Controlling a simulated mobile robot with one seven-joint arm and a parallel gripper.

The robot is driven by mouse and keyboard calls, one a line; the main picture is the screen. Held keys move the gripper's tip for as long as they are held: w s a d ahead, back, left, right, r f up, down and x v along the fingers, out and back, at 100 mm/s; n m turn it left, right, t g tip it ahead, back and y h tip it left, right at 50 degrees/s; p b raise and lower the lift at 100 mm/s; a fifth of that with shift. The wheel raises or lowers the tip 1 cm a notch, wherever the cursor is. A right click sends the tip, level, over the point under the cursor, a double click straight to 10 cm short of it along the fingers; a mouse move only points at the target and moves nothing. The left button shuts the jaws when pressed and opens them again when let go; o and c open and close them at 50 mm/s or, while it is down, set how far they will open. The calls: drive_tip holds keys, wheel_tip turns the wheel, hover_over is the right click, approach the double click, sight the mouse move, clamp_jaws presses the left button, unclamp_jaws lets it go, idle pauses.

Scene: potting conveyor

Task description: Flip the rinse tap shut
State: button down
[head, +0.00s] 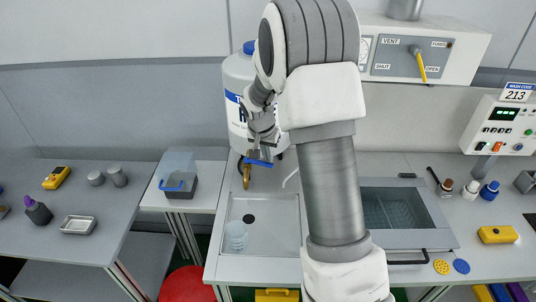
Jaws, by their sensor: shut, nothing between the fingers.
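The rinse tap (246,176) is a brass spout at the front of a white tank (234,75) with a blue cap, above the sink. A blue bar that looks like its lever (258,163) lies roughly crosswise at the top of the spout, tilted slightly down to the right. My gripper (262,152) comes down from above, right at the blue lever, and is shut with nothing held. I cannot tell whether it touches the lever. My arm and gripper hide part of the tank and the tap's top. No water stream can be made out.
Below the tap is a pale sink (270,235) with a clear beaker (236,235) in it. A clear bin with a blue handle (178,185) stands to the left. A vent panel (412,58) with a yellow lever is on the wall at right. My arm covers the middle.

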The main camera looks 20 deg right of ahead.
drive_tip(key=shift+s+a+m+b, duration=0.3)
drive_tip(key=shift+m+b, duration=0.4)
drive_tip(key=shift+b, duration=0.25)
drive_tip(key=shift+s+a+f+m+g+h+b, duration=0.2)
drive_tip(key=shift+s+m+g+h+b, duration=0.15)
drive_tip(key=shift+m+b, duration=0.4)
drive_tip(key=shift+s+a+m+g+b, duration=0.4)
drive_tip(key=shift+a+m+b, duration=0.15)
drive_tip(key=shift+m+b, duration=0.6)
drive_tip(key=a+m, duration=0.1)
drive_tip(key=m, duration=0.1)
drive_tip(key=s+a+m+g, duration=0.1)
drive_tip(key=m, duration=0.2)
drive_tip(key=a+m+g, duration=0.1)
drive_tip(key=m, duration=0.1)
drive_tip(key=shift+s+a+r+m+g+h, duration=0.2)
drive_tip(key=shift+a+m+g+h, duration=0.1)
drive_tip(key=shift+a, duration=0.1)
drive_tip(key=shift+w, duration=0.1)
drive_tip(key=shift+w+d+p, duration=0.35)
drive_tip(key=shift+w, duration=0.25)
